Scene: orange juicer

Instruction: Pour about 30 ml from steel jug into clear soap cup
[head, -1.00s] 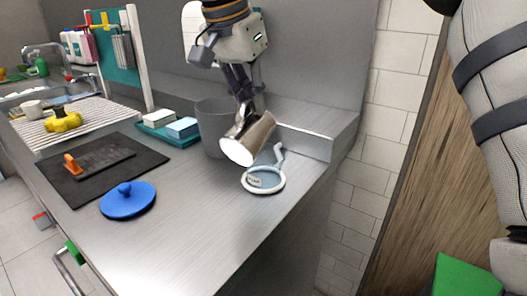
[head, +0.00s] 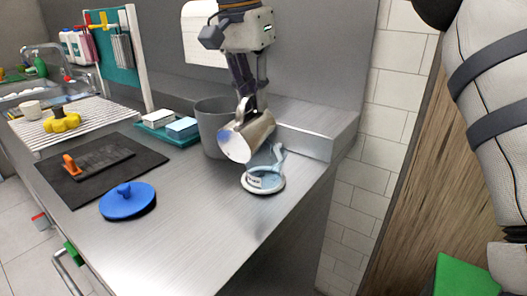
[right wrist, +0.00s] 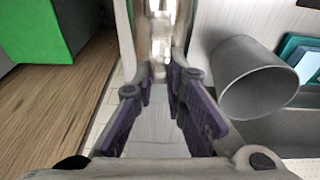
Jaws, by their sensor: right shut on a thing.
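The steel jug (head: 254,136) is held tilted in the head view, its open mouth facing down and to the left. My right gripper (head: 247,104) is shut on it from above. In the right wrist view the jug's shiny metal (right wrist: 160,30) shows blurred beyond the purple fingers (right wrist: 162,85). The clear soap cup (head: 266,179), with a small label and a pale ring base, stands on the counter just below and right of the jug's mouth. I cannot make out a stream or the liquid level. My left gripper is not in view.
A grey bin (head: 209,132) stands close behind the jug. A blue lid (head: 127,201) and a dark mat (head: 125,160) lie to the left. A teal tray (head: 158,134) with sponges is behind. The front counter is clear; its right edge is near the cup.

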